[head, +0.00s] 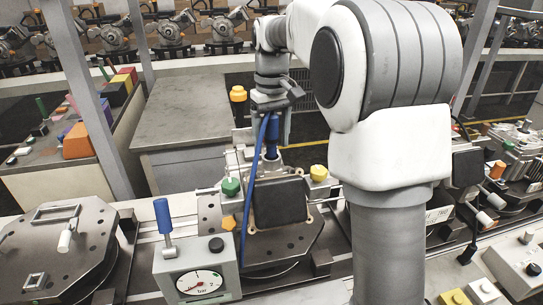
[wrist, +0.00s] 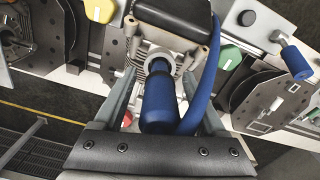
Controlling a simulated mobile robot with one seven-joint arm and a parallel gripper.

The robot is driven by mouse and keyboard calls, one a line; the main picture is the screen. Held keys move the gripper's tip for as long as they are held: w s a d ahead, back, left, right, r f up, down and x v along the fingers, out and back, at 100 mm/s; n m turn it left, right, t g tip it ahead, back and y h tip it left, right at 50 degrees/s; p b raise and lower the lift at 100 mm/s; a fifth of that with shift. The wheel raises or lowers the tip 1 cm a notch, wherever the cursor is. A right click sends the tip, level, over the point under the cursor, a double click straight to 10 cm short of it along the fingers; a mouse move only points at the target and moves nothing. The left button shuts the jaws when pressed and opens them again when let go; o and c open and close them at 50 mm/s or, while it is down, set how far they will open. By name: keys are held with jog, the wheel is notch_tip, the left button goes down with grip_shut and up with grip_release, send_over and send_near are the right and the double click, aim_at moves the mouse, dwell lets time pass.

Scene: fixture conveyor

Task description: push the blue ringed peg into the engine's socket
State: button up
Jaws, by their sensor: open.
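The engine (head: 278,203), with a dark flat cover, sits on a plate on the conveyor; in the wrist view its cover (wrist: 172,18) is at the top. The blue peg (head: 272,138) stands at the engine's back side, below my gripper (head: 274,122). In the wrist view the blue peg (wrist: 158,108) lies between the fingers of my gripper (wrist: 162,88), its far end at a pale ring (wrist: 160,60) on the engine. The fingers are open, with gaps beside the peg. How deep the peg sits in the socket is hidden. A blue hose (wrist: 203,85) runs close along the right finger.
A gauge box (head: 199,272) with another blue handle (head: 162,215) stands at front left. Green (head: 230,187) and yellow (head: 319,172) knobs flank the engine. A grey cabinet (head: 185,110) stands behind, its top mostly clear. Another fixture plate (head: 55,255) is at left.

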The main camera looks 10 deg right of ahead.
notch_tip(320, 180, up, 17)
jog(key=p, duration=0.3)
jog(key=s+f+m+t+b, duration=0.1)
jog(key=s+f+t, duration=0.15)
jog(key=s, duration=0.55)
jog(key=s+f+m+t+b, duration=0.1)
jog(key=s+f+b, duration=0.15)
jog(key=s, duration=0.45)
jog(key=s+f+m+t, duration=0.1)
jog(key=s+f+t, duration=0.1)
jog(key=s+f, duration=1)
jog(key=shift+f, duration=0.6)
